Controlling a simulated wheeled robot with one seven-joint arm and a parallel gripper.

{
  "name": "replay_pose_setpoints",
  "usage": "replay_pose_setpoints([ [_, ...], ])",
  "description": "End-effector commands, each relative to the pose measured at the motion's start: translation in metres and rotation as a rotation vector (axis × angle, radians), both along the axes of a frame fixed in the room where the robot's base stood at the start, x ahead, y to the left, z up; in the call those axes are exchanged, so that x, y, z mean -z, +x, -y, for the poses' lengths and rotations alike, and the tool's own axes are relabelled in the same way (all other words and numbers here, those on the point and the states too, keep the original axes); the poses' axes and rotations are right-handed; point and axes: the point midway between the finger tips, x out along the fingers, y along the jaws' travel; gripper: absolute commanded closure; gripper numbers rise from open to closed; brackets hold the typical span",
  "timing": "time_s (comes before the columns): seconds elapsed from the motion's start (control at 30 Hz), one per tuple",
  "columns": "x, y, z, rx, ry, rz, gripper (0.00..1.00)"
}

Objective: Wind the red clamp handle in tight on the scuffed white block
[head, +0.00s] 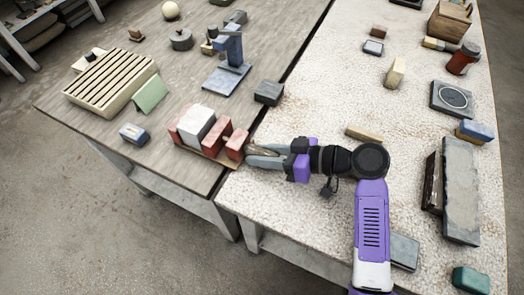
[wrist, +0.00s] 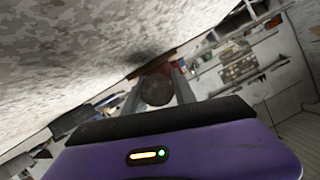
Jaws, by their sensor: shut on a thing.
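The clamp (head: 218,132), with red jaw blocks on a brown base, stands at the near right corner of the wooden table. The white block (head: 196,126) stands upright between its red parts; its scuffs are too small to make out. My gripper (head: 252,156) reaches in from the right at the clamp's right end, its fingers closed around the handle. In the wrist view the handle (wrist: 157,90) shows as a dark round end between my fingers, with red of the clamp behind it. The fingers hide most of the handle in the head view.
A dark block (head: 268,93) lies behind my gripper, and a blue stand (head: 230,68) is farther back. A slatted box (head: 110,82), a green wedge (head: 149,95) and a small blue block (head: 133,134) lie left of the clamp. A wooden strip (head: 364,134) lies behind my arm on the speckled table.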

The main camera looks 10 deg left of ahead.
Motion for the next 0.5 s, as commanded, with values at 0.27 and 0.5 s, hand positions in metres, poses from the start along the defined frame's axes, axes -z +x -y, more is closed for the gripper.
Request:
replay_pose_setpoints([
  [0.27,-0.0001,0.0003,0.001,0.0,0.085,-0.236,1.0],
  [0.5,0.0002,0.0001,0.0011,0.001,0.142,-0.393,1.0],
])
